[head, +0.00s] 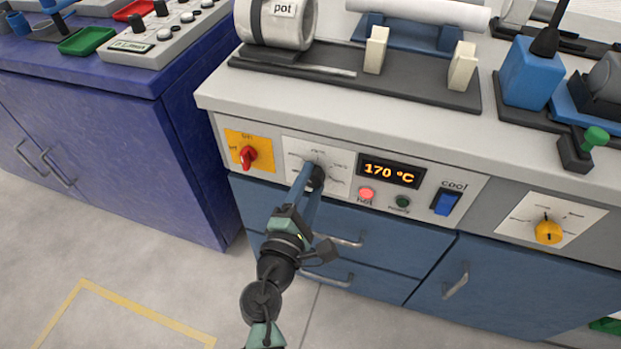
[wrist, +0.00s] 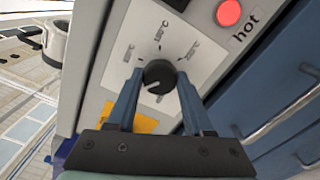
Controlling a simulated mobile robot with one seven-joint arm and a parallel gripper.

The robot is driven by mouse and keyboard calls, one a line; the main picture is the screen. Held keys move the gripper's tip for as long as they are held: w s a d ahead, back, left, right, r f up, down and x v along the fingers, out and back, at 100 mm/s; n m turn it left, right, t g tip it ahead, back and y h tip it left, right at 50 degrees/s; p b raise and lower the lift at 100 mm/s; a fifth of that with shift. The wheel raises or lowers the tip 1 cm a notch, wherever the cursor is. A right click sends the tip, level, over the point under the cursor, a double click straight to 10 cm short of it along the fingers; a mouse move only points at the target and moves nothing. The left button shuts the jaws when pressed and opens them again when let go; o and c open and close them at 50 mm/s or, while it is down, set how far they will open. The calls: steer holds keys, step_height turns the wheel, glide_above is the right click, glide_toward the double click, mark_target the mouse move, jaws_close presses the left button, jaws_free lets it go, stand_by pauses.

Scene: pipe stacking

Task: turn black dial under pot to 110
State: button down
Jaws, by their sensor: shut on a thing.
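The black dial (wrist: 159,76) sits on a white scale plate on the cabinet front, below the pot (head: 276,20). My gripper (wrist: 158,84) has a blue finger on either side of the dial and is shut on it. In the head view the dial (head: 316,176) is partly hidden behind my gripper (head: 308,178). The display (head: 391,171) reads 170 °C. The red "hot" lamp (head: 366,194) is lit, and it also shows in the wrist view (wrist: 229,12).
A red knob (head: 248,156) on a yellow plate is left of the dial. A dark green lamp (head: 402,202), a blue "cool" switch (head: 446,201) and a yellow knob (head: 548,232) are to the right. Drawer handles (head: 340,241) stick out below. The floor in front is clear.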

steer(key=shift+n, duration=0.6)
steer(key=shift+c, duration=1.5)
jaws_free()
steer(key=p+v, duration=0.1)
steer(key=v, duration=1.2)
